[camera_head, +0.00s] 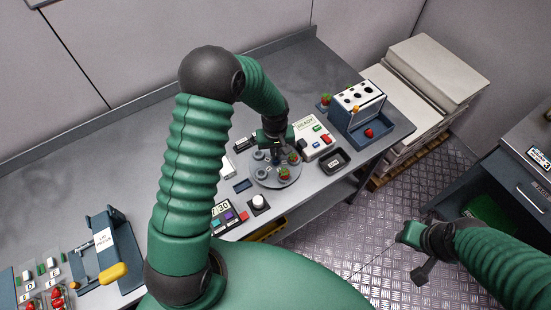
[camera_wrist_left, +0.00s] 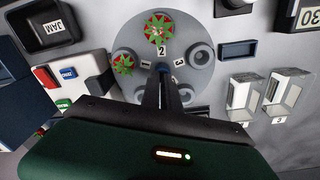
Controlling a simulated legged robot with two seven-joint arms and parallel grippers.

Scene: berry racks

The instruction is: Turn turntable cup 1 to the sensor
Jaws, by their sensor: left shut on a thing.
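The round grey turntable (camera_head: 270,184) sits on the bench; it also shows in the left wrist view (camera_wrist_left: 207,90). It carries several cups. Red-and-green strawberries stand in two of them, one by the label 2 (camera_wrist_left: 157,27) and one at the left (camera_wrist_left: 124,64). An empty cup (camera_wrist_left: 200,54) is by the label 3. I cannot pick out the sensor surely. My right gripper (camera_head: 416,252) hangs over the floor; its jaws are unclear.
A button box marked READY (camera_head: 306,124) and a black JAM bin (camera_head: 334,161) stand right of the turntable. A white-blue rack (camera_head: 357,104) is further right. A display with buttons (camera_head: 228,217) and a white push button (camera_head: 259,203) are in front. The back of the bench is bare.

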